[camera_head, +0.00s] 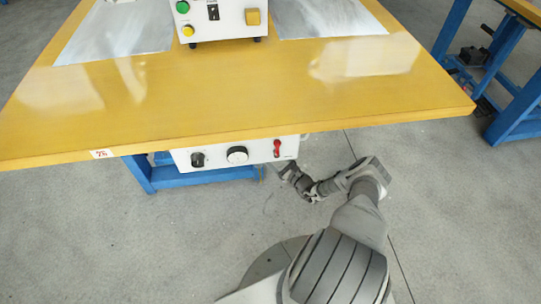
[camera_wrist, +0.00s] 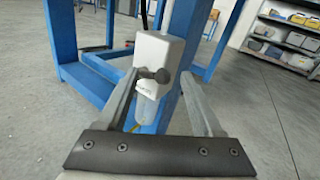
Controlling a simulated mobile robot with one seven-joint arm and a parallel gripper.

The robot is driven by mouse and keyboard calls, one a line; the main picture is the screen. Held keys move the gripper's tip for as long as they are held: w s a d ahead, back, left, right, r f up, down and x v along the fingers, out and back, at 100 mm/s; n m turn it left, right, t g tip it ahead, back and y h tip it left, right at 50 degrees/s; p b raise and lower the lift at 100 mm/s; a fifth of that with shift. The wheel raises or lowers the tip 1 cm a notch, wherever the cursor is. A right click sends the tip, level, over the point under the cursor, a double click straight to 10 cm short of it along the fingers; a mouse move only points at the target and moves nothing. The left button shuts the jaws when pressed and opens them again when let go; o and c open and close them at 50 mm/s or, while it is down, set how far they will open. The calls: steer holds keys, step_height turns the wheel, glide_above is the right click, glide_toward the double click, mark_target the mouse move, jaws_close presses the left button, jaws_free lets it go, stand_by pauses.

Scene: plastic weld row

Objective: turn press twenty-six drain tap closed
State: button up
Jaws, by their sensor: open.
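In the wrist view, a white filter housing (camera_wrist: 158,55) with a clear bowl (camera_wrist: 146,108) hangs by the blue frame. A dark grey tap handle (camera_wrist: 155,75) lies crosswise on its front, with a round knob at its right end. My gripper (camera_wrist: 160,92) is open, one finger left and one right of the housing and bowl. I cannot tell whether either touches. In the head view my gripper (camera_head: 285,168) is small, by the table's underside, and the tap is hidden. A label reading 26 (camera_head: 103,154) sits on the yellow table's (camera_head: 240,100) front edge.
A white control panel (camera_head: 215,156) with two knobs and a red switch (camera_head: 277,148) hangs under the table, close to my gripper. Blue legs (camera_wrist: 180,35) stand behind the housing. Grey floor (camera_head: 440,210) is open to the right. Shelves with bins (camera_wrist: 285,35) stand far right.

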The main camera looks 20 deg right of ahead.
jaws_close()
steer(key=r+n+g+p, duration=0.1)
steer(key=p, duration=0.2)
steer(key=a+r+n+g+h+p, duration=0.1)
steer(key=n+p, duration=0.1)
steer(key=p, duration=0.2)
steer(key=shift+w+n+h, duration=0.2)
steer(key=shift+n+h, duration=0.1)
stand_by(0.4)
jaws_free()
